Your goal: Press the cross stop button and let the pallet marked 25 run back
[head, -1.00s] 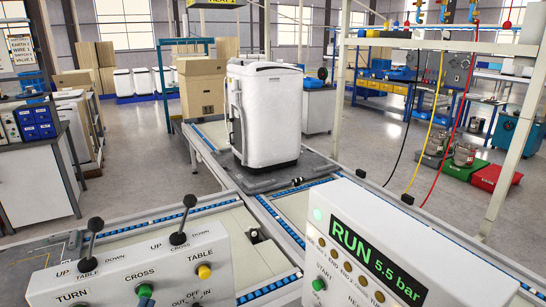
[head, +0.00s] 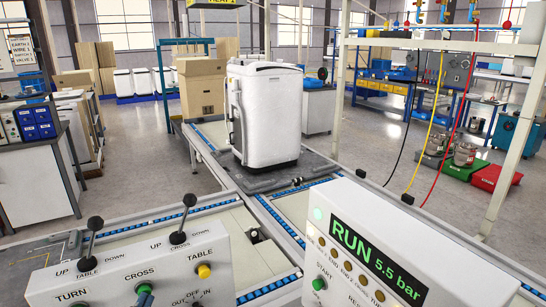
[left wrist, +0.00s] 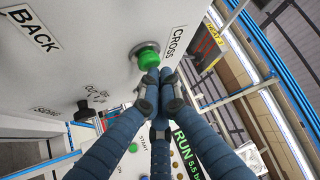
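The green cross stop button (left wrist: 149,57) sits beside the CROSS label on a white panel in the left wrist view. My left gripper (left wrist: 158,78) has its dark blue fingers shut together, with the tips right at the button; I cannot tell whether it is pushed in. A dark grey pallet (head: 262,182) carries a white appliance (head: 266,112) on the conveyor. No number 25 is readable on it. My right gripper is not in view.
The white control panel (head: 130,268) has two black levers and a yellow TABLE button (head: 204,271). To its right, a white console (head: 400,235) reads RUN 5.5 bar in green. Conveyor rails run behind both panels.

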